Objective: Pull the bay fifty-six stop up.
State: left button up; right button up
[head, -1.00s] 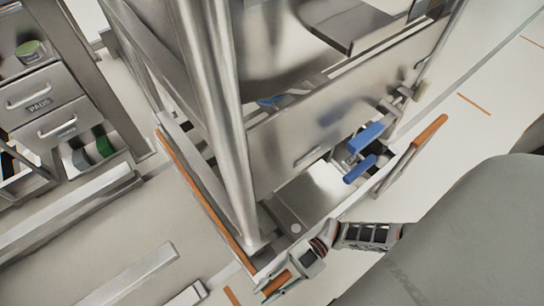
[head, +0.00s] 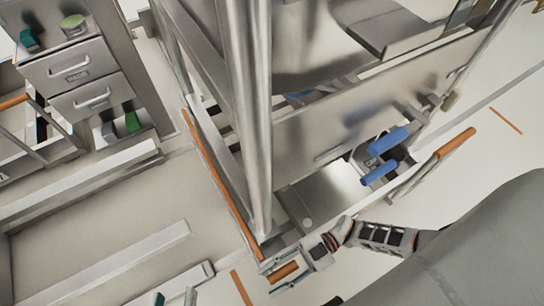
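A short orange bar (head: 284,272), perhaps the stop's grip, lies by the near lower corner of the metal bay frame. My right gripper (head: 282,274), on the arm from the right, has one finger on each side of it. The fingers look apart with thin gaps beside the bar; contact cannot be made out. No bay number is readable, so which part is the bay fifty-six stop is not certain.
A long orange bar (head: 215,180) edges the frame's left side, another orange bar (head: 455,143) its right. A thick metal post (head: 250,120) rises near the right gripper. Blue handles (head: 388,140) sit inside. A drawer cabinet (head: 75,75) stands far left. Pale floor lies lower left.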

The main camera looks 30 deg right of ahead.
jog(key=d, duration=1.1)
jog(key=shift+w+d, duration=0.25)
jog(key=shift+d, duration=0.05)
